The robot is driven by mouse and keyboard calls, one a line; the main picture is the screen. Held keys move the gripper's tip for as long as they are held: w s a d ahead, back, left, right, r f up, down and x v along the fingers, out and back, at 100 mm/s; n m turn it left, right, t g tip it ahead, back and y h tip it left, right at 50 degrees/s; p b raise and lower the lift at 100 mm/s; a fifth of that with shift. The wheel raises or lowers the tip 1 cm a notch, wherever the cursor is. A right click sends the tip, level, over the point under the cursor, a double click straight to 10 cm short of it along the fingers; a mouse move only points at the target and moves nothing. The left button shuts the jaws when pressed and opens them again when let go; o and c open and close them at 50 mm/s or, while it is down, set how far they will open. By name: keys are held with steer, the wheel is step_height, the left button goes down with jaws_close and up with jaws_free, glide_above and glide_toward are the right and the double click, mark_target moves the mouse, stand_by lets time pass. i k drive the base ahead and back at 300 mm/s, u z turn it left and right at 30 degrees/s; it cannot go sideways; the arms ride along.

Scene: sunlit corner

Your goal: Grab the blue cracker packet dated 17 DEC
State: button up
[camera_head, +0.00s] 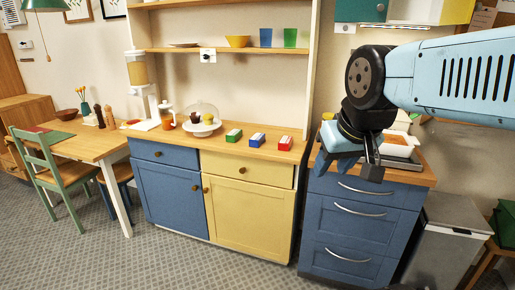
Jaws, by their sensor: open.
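A blue packet (257,140) lies on the wooden counter between a green packet (233,135) and a red packet (285,143). All three have pale parts, and any printed dates are too small to read. My gripper (346,172) is open and points down, to the right of the packets and apart from them. It shows in front of the blue drawer unit and hides part of its top. Nothing can be seen between its fingers.
A glass-domed cake stand (202,121) stands left of the packets, with an orange jar (167,118) and a drink dispenser (143,85) further left. A shelf (220,50) runs above the counter. A tray (400,150) sits right of my gripper. The counter front near the packets is clear.

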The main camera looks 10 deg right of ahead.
mark_target(259, 138)
steer(key=u, duration=0.3)
steer(key=i, duration=0.45)
steer(key=u, duration=0.65)
steer(key=i, duration=0.9)
steer(key=z, duration=0.2)
